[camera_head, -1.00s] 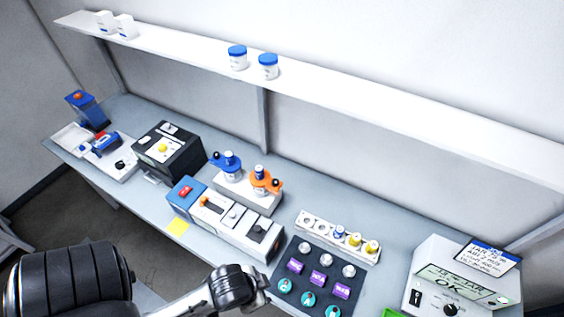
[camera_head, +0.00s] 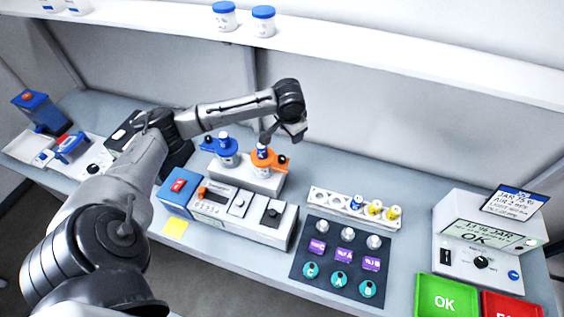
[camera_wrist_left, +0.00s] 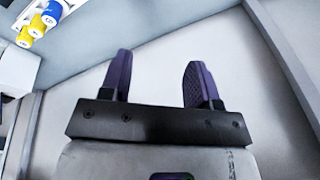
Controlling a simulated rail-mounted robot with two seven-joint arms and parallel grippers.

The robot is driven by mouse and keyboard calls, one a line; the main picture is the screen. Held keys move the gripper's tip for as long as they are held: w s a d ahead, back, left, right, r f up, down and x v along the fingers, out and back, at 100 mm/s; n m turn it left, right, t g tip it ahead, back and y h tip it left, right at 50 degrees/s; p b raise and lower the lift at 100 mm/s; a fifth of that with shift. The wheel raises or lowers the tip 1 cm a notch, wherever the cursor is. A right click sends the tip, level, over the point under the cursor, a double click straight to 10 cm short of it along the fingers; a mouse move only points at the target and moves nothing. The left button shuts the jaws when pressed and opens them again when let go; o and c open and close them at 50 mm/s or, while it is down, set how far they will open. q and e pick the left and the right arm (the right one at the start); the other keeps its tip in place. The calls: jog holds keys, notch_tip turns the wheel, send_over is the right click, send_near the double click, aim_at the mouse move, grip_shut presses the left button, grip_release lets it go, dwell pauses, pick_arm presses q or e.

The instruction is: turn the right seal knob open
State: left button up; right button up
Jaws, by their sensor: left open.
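An orange seal fitting (camera_head: 267,163) holds a small jar on the right half of a light grey base (camera_head: 242,180). A matching blue fitting (camera_head: 226,158) sits on the left half. My left gripper (camera_head: 296,133) hangs just above and to the right of the orange fitting, apart from the knob as far as I can tell. In the left wrist view its two dark purple fingers (camera_wrist_left: 158,78) are spread with nothing between them. The knob does not show there. My right gripper is not in view.
A vial rack (camera_head: 330,205) with blue and yellow caps stands to the right, behind a dark mat (camera_head: 300,262) of buttons. A grey switch box (camera_head: 240,216) sits in front of the base. A white shelf (camera_head: 400,68) runs along the wall above.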

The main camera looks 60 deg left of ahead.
aim_at(282, 157)
pick_arm(q)
jog(key=a+f+n, duration=0.1)
jog(key=f, duration=0.3)
jog(key=s+f+n+g+h, duration=0.1)
jog(key=f+n, duration=0.1)
jog(key=f, duration=0.3)
jog(key=s+a+f+n+h+p, duration=0.1)
jog(key=f, duration=0.4)
jog(key=shift+a+f+n+g, duration=0.1)
jog(key=shift+a+n+g, duration=0.2)
jog(key=shift+n+g, duration=0.1)
jog(key=c, duration=0.9)
